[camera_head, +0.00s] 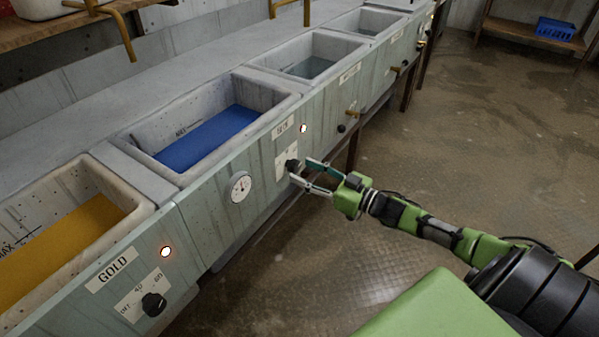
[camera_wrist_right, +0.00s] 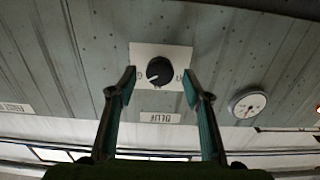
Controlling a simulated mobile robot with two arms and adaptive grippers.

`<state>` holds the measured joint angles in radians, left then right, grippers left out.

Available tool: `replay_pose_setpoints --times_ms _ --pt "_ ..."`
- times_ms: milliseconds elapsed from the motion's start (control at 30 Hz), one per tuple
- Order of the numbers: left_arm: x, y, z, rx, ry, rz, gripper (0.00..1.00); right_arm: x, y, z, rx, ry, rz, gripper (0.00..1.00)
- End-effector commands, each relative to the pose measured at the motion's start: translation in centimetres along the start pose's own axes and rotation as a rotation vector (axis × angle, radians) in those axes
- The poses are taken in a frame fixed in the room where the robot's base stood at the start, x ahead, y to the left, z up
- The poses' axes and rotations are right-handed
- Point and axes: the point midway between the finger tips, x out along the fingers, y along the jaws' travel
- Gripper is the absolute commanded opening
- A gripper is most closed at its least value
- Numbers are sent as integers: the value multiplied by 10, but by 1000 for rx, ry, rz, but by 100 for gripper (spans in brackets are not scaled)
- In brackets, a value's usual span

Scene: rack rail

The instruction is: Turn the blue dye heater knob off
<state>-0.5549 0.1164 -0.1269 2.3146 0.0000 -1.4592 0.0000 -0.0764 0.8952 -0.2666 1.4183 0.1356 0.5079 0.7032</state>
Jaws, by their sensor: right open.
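The blue dye heater knob (camera_head: 292,165) is a small black dial on a white plate, on the front panel below the tank of blue dye (camera_head: 207,138). My right gripper (camera_head: 301,171) is open at the panel, with its fingertips close to the knob. In the right wrist view, the knob (camera_wrist_right: 159,70) shows between and slightly beyond the two spread fingers (camera_wrist_right: 159,84), with a gap on each side. Its pale pointer mark points to the lower left there. An upside-down label (camera_wrist_right: 160,117) sits below it in that view. My left gripper is not in view.
A round gauge (camera_head: 240,186) is left of the blue knob, and a lit lamp (camera_head: 304,128) is above it. The gold tank's knob (camera_head: 153,304) and lit lamp (camera_head: 166,252) are at the lower left. Brass taps stick out along the panel. The floor (camera_head: 480,140) at right is open.

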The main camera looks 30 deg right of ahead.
Motion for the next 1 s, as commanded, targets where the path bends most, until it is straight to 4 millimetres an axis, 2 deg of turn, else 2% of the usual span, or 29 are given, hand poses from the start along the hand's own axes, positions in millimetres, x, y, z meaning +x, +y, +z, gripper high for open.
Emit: replay_pose_setpoints --times_ms 100,233,567,600,733,1000 --pt "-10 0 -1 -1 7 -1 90 14 0 1 -2 1 0 45" --pt "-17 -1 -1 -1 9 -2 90 22 0 0 0 0 0 45" --pt "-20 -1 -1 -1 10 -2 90 25 0 1 0 -2 1 45" --pt "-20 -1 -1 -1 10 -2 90 25 0 1 0 -2 1 40" --pt "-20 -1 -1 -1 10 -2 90 25 0 1 0 -1 1 7" --pt "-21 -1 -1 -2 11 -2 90 25 0 0 -10 -1 1 7"
